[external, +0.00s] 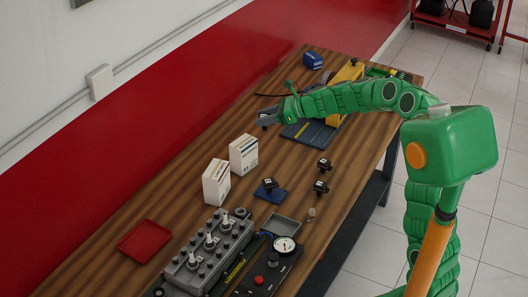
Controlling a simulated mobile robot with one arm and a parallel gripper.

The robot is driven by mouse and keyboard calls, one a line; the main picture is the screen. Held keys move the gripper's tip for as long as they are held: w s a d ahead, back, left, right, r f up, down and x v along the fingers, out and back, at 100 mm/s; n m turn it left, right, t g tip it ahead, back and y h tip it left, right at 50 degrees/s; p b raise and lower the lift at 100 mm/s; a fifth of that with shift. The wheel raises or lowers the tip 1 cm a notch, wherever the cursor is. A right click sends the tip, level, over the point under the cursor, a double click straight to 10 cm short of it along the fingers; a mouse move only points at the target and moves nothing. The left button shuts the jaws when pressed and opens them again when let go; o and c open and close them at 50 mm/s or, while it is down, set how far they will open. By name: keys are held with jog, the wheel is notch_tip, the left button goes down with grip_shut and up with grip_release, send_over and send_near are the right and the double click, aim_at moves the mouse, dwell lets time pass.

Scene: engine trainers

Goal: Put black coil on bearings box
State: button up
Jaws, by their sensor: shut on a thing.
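My gripper (268,115) is over the far left part of the wooden table, shut on a small dark object that looks like a black coil (263,121). The jaws hide much of it. Two white boxes with printed fronts stand upright side by side, nearer the camera than my gripper. The labels are too small to tell which is the bearings box. Both box tops are bare. Other black coils lie on the table (324,167) (320,187).
A blue plate (270,192) carries another black part. A blue-and-yellow device (315,134) sits beside my forearm. A red tray (145,241), a grey engine block (207,252) and a gauge panel (284,246) are at the near end. The wood left of the boxes is clear.

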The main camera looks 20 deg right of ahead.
jog(key=shift+w+a+f, duration=0.85)
jog(key=shift+w+f, duration=0.7)
jog(key=shift+w, duration=0.55)
jog(key=shift+w+a+f, duration=0.8)
jog(key=shift+w+f, duration=0.8)
jog(key=shift+w, duration=0.5)
jog(key=shift+w+a+f, duration=0.85)
jog(key=shift+w+f, duration=0.7)
jog(key=shift+w, duration=0.55)
jog(key=shift+w+f, duration=0.15)
jog(key=shift+f, duration=0.05)
jog(key=shift+a+f, duration=0.1)
jog(key=shift+f, duration=1.45)
jog(key=o, duration=1.2)
jog(key=shift+f, duration=0.1)
jog(key=shift+c, duration=0.2)
